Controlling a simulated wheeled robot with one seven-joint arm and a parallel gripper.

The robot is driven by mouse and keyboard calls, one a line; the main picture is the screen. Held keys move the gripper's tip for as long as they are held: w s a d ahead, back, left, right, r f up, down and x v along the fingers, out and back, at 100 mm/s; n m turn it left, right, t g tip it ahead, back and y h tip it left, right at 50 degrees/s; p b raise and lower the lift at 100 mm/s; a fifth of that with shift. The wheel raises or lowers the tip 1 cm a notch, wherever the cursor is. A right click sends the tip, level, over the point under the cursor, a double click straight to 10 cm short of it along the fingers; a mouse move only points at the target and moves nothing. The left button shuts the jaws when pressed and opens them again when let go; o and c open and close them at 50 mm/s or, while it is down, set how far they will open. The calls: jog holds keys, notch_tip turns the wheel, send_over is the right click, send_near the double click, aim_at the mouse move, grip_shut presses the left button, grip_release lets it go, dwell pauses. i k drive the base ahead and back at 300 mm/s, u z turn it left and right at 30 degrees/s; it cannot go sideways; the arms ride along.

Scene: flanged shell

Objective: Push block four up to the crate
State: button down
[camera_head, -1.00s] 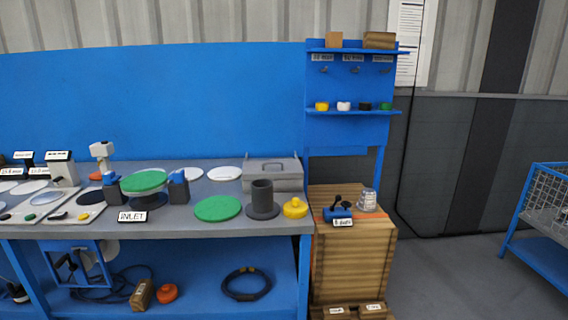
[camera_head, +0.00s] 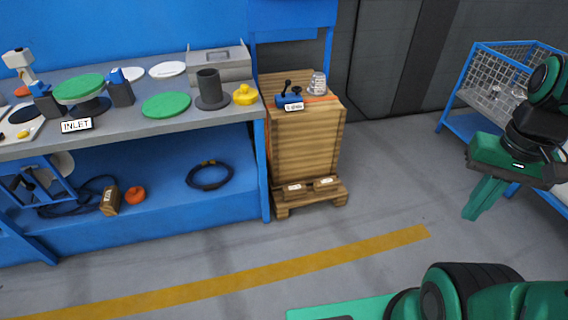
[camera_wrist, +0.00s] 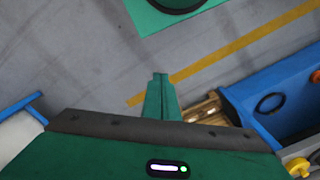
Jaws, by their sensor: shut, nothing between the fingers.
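The wooden crate (camera_head: 305,140) stands on a small pallet (camera_head: 338,199) at the right end of the bench. Two small brown labelled blocks, a left one (camera_head: 294,188) and a right one (camera_head: 326,181), lie on the pallet's front edge by the crate's foot. A third brown labelled block (camera_head: 109,201) is on the bench's lower shelf. The labels are too small to read, so I cannot tell which is block four. My gripper (camera_head: 474,214) is shut and empty, pointing down, well right of the crate. Its closed fingers (camera_wrist: 160,78) also show in the wrist view.
A blue bench (camera_head: 230,208) stands left of the crate. A blue wire-mesh trolley (camera_head: 480,60) stands at right, behind my arm. The grey floor before the crate is open, crossed by a yellow line (camera_head: 240,277). A blue-handled tool (camera_head: 289,100) and a glass jar (camera_head: 318,83) top the crate.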

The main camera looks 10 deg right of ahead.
aim_at(296, 191)
jog(key=i, duration=1.5)
jog(key=u, duration=0.95)
jog(key=k, duration=0.8)
jog(key=z, duration=0.25)
jog(key=i, duration=0.8)
jog(key=u, duration=0.2)
jog(key=k, duration=0.3)
jog(key=z, duration=0.05)
